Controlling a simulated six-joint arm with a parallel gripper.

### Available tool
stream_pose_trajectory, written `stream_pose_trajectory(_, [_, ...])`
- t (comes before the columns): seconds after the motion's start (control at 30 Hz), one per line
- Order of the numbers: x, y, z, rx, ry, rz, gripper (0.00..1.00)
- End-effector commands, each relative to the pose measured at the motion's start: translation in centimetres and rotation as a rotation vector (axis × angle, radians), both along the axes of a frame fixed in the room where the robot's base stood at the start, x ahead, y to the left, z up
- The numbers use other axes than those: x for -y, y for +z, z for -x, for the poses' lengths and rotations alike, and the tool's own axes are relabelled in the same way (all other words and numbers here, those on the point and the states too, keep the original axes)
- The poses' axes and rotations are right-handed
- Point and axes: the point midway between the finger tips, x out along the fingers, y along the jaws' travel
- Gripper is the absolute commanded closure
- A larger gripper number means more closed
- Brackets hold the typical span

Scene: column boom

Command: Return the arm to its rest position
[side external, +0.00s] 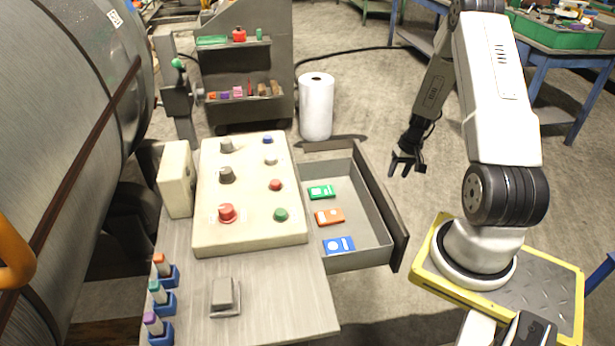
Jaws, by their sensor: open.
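My gripper (406,170) hangs at the end of my arm, pointing down, to the right of the open drawer (370,228). Its black fingers are apart and I see nothing between them. It is clear of the drawer's dark front panel. My white and grey arm is folded, with its elbow high at the top right and its base on a yellow-edged plate.
The drawer holds green (321,192), orange (330,217) and blue (339,245) items. A beige control panel (245,240) with knobs and buttons stands left of it. A white roll (316,106) stands behind. Bare floor surrounds my gripper.

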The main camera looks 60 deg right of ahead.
Motion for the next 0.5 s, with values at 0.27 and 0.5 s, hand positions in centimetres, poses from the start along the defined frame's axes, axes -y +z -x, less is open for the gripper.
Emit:
stream_pose_trajectory(0.27, [0.02, 0.22, 0.05, 0.0, 0.0, 0.0, 0.47])
stream_pose_trajectory(0.5, [-0.3, 0.49, -0.29, -0.002, 0.01, 0.003, 0.47])
